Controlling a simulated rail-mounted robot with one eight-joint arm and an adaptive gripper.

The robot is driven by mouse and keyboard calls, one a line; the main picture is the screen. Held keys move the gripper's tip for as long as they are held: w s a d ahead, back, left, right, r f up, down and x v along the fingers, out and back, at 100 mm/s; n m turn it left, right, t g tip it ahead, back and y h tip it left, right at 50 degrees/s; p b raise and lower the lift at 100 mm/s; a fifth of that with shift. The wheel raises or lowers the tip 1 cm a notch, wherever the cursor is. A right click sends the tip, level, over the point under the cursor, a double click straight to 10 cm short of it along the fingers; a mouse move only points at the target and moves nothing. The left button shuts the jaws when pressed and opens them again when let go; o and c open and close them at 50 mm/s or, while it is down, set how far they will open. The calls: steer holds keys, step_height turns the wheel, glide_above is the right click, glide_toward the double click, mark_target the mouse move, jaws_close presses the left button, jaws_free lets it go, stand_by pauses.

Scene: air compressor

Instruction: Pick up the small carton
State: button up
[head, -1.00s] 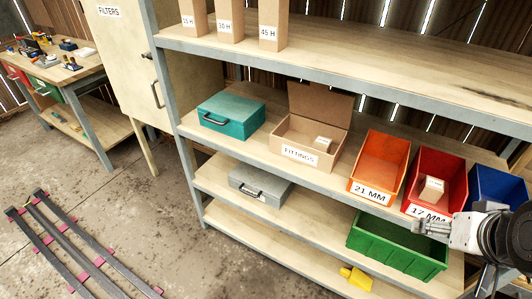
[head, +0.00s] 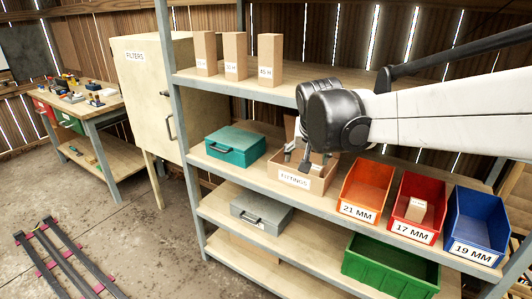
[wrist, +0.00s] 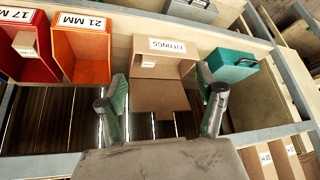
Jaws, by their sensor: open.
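An open cardboard box labelled FITTINGS (head: 293,178) stands on the middle shelf. In the wrist view a small carton (wrist: 148,64) with a white label lies inside the FITTINGS box (wrist: 178,68), in the corner near the orange bin. My gripper (head: 296,161) is open over this box, its fingers pointing down. Another small carton (head: 416,209) stands in the red 17 MM bin (head: 412,232). In the head view my arm and gripper largely hide the inside of the FITTINGS box.
A teal case (head: 235,146) is left of the FITTINGS box. The orange 21 MM bin (head: 360,211) and blue 19 MM bin (head: 475,253) are to the right. The upper shelf (head: 215,78) carries tall cartons. A grey case (head: 261,212) and green bin (head: 388,270) are below.

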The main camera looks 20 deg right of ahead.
steer(key=w+d+f+m, duration=0.1)
steer(key=w+d+f, duration=0.1)
steer(key=w, duration=0.2)
steer(key=w+d+f+m+h+b, duration=0.1)
steer(key=w+d+f, duration=0.1)
steer(key=w, duration=0.3)
steer(key=w+d+f+m, duration=0.1)
steer(key=w+d+f, duration=0.1)
steer(key=w+f, duration=0.15)
steer(key=m+g+h+b, duration=0.1)
steer(key=m, duration=0.1)
glide_toward(315, 168)
steer(key=w+f, duration=0.1)
steer(key=shift+g, duration=0.5)
steer(key=shift+d+p+x, duration=0.15)
steer(key=shift+p+x, duration=0.1)
steer(key=shift+x, duration=2.2)
steer(key=shift+d+p+x, duration=0.15)
steer(key=shift+p+x, duration=0.1)
steer(key=shift+x, duration=2.15)
steer(key=shift+w+r, duration=0.1)
steer(key=shift+r, duration=0.05)
steer(key=c, duration=1.3)
steer(key=shift+r, duration=0.15)
